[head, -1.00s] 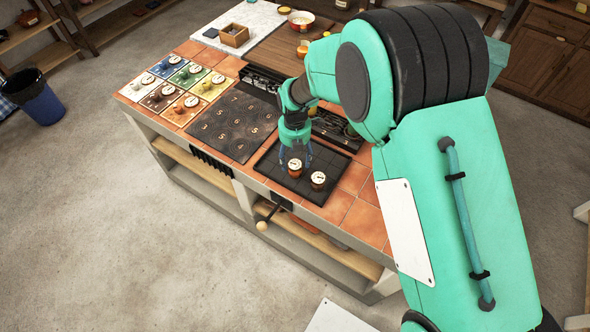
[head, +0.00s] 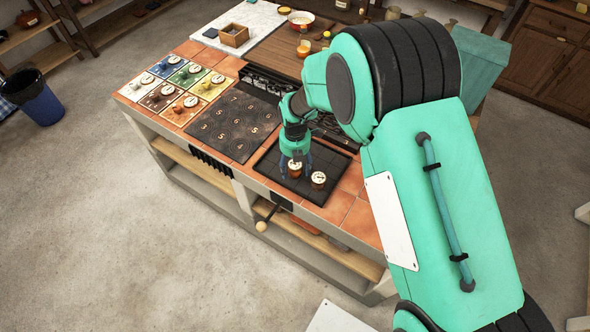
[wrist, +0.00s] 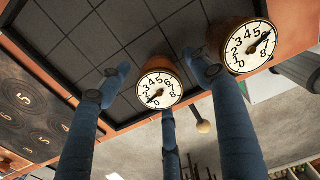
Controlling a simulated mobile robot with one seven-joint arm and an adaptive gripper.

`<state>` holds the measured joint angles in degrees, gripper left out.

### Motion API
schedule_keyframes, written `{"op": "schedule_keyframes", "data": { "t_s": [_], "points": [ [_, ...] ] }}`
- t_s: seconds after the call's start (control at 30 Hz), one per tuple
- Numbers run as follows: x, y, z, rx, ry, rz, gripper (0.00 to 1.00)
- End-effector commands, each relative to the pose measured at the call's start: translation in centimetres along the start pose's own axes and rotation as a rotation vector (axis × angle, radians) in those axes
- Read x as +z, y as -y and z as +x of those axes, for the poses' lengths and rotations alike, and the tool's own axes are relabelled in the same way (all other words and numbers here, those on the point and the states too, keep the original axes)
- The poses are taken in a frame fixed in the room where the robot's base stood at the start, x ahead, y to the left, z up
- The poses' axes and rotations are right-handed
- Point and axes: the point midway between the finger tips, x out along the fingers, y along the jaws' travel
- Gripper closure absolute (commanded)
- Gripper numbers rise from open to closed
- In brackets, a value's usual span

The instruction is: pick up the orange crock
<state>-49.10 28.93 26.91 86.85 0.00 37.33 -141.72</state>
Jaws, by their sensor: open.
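Two small orange-brown crocks with round white dial tops stand on a black tiled tray (head: 269,172). The left crock (head: 295,168) is below my gripper (head: 297,161) in the head view. It is the middle crock (wrist: 160,66) in the wrist view, between my blue fingers, which are spread around it. Whether any finger touches it I cannot tell. The other crock (head: 318,181) stands close by on the right, beside my right finger in the wrist view (wrist: 222,34). Both look similar in colour. My gripper is open and holds nothing.
Left of the tray is a dark panel with numbered rings (head: 233,124). Further left are several coloured squares (head: 206,92) with dial-topped crocks on them. A burner strip (head: 330,130) lies behind the tray. A wooden box (head: 234,36) stands at the back.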

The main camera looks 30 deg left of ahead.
Motion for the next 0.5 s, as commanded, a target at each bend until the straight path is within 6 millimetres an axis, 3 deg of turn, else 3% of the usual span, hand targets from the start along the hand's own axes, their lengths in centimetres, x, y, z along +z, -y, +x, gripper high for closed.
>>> {"op": "schedule_keyframes", "data": {
  "t_s": [0.13,0.5],
  "points": [
    [0.02,-0.02,0.95,0.0,0.0,0.0,0.36],
    [0.02,-0.02,1.02,0.0,0.0,0.0,0.36]
  ]
}}
